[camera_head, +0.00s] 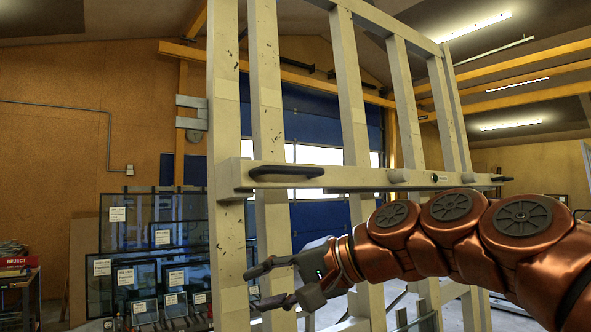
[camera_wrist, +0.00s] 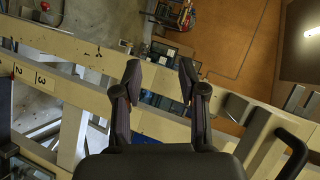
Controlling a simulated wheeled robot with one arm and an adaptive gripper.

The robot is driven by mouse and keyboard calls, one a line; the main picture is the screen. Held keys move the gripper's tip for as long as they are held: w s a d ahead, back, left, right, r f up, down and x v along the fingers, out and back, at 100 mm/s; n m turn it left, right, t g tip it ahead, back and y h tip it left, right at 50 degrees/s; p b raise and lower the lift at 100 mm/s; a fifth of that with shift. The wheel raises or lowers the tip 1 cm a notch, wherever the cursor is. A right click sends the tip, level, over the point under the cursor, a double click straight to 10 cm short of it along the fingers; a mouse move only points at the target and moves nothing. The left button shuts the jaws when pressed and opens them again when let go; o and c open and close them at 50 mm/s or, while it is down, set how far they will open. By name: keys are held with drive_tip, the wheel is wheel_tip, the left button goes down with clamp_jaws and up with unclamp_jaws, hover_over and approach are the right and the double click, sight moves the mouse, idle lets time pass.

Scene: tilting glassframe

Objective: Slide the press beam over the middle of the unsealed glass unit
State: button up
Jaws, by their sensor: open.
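The press beam (camera_head: 345,180) is a pale horizontal bar across the upright posts of the frame. A dark handle (camera_head: 286,171) is on its left part and another dark grip (camera_head: 502,179) is at its right end. My gripper (camera_head: 265,285) is open and empty, below the left handle and apart from it. In the wrist view my gripper (camera_wrist: 160,78) has its fingers spread with nothing between them. A dark curved handle (camera_wrist: 296,150) shows there at the lower right, to the right of the fingers. I cannot make out the unsealed glass unit.
The pale frame (camera_head: 266,95) stands tall in front of me. Labelled glass panes (camera_head: 128,235) lean at the back left, near a red REJECT sign (camera_head: 14,261). In the wrist view a pale rail (camera_wrist: 60,85) carries the numbers 2 and 3.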

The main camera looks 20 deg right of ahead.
drive_tip(key=w+d+r+m+t+y, duration=0.1)
drive_tip(key=d+r, duration=0.2)
drive_tip(key=r, duration=0.2)
drive_tip(key=w+d+r+m+t, duration=0.1)
drive_tip(key=d+r+t, duration=0.15)
drive_tip(key=r, duration=0.25)
drive_tip(key=m+t+y, duration=0.1)
drive_tip(key=t, duration=0.1)
approach(299, 172)
drive_tip(key=x, duration=0.3)
drive_tip(key=shift+p+x, duration=1.05)
drive_tip(key=shift+x, duration=2.9)
clamp_jaws()
